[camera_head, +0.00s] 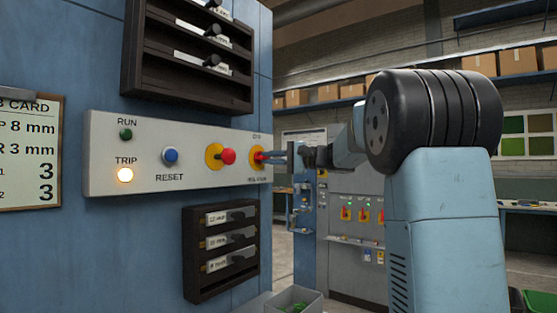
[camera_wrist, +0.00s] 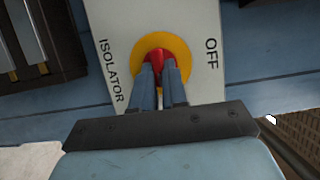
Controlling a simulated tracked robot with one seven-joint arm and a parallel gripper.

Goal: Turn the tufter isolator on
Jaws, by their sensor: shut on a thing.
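The isolator is a red handle (camera_wrist: 156,61) on a round yellow plate (camera_wrist: 141,46), at the right end of a pale control panel (camera_head: 140,190). In the wrist view, ISOLATOR is printed on one side of the plate and OFF on the other. My gripper (camera_wrist: 160,82) is shut on the red handle, one blue-grey finger on each side. The fingers hide part of the handle, so I cannot tell exactly which mark it points to. In the head view, my gripper (camera_head: 273,157) reaches the isolator (camera_head: 254,165) from the right.
The panel also has a red button (camera_head: 228,156) on yellow, a blue RESET button (camera_head: 170,155), a lit TRIP lamp (camera_head: 124,175) and a dark green RUN lamp (camera_head: 126,134). Dark racks stand above (camera_head: 180,75) and below (camera_head: 192,280). A grey bin (camera_head: 310,297) is below right.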

